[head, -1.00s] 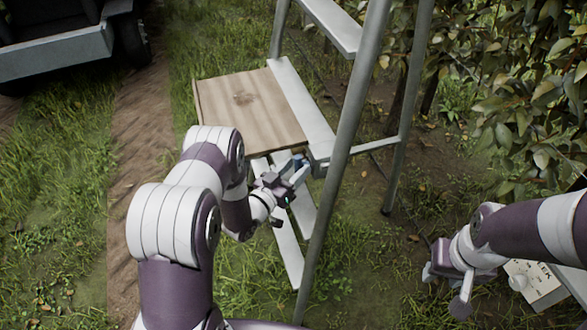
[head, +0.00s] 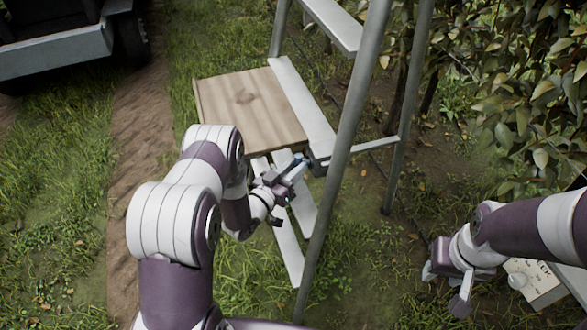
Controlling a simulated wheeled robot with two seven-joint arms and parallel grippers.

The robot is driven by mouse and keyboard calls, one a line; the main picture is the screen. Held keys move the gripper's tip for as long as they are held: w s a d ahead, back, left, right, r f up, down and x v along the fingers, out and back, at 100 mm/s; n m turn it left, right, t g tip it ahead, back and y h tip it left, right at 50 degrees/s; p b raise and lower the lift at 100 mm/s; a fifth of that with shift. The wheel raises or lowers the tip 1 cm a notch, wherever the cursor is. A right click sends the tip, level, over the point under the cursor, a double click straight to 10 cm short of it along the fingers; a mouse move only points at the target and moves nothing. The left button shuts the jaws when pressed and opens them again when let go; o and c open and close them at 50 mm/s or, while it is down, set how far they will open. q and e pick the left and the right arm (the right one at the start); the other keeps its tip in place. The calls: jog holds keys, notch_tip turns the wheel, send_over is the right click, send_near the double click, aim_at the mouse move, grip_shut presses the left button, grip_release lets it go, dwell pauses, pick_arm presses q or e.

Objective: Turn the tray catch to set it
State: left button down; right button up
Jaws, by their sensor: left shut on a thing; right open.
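The wooden tray (head: 232,112) sits level on the ladder at the middle of the head view. My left gripper (head: 299,164) is at the tray's near right corner, under the ladder step's end. It is shut on the tray catch, a small bluish part (head: 307,161) that shows only partly between and beyond the fingers. The catch's exact angle is too small to tell. My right gripper (head: 447,292) is open and empty at the lower right, away from the tray.
The metal ladder (head: 345,150) stands around the tray, its front leg close to the right of my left gripper. A box with lettering (head: 535,284) is beside my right gripper. Leafy branches (head: 545,100) fill the right side. A cart (head: 60,50) stands at the upper left.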

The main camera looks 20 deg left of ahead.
pick_arm(q)
jog(key=shift+r, duration=0.1)
jog(key=shift+a+r+n+g+p, duration=0.1)
jog(key=shift+r+n+g+p, duration=0.25)
jog(key=shift+n+g+p, duration=0.45)
jog(key=n+g+p, duration=0.1)
jog(key=p, duration=0.1)
jog(key=n+g+p, duration=0.1)
jog(key=n+p, duration=0.1)
jog(key=shift+w+a+r, duration=0.1)
jog(key=shift+w+r, duration=0.1)
jog(key=n+g+p, duration=0.1)
jog(key=n+g+h+p, duration=0.1)
jog(key=n+g+p, duration=0.2)
jog(key=g+p, duration=0.1)
jog(key=shift+w+a+f+n+h, duration=0.15)
jog(key=shift+w+a+n+h, duration=0.15)
jog(key=shift+n+h, duration=0.1)
jog(key=shift+f+g+p, duration=0.1)
jog(key=shift+g+p, duration=0.2)
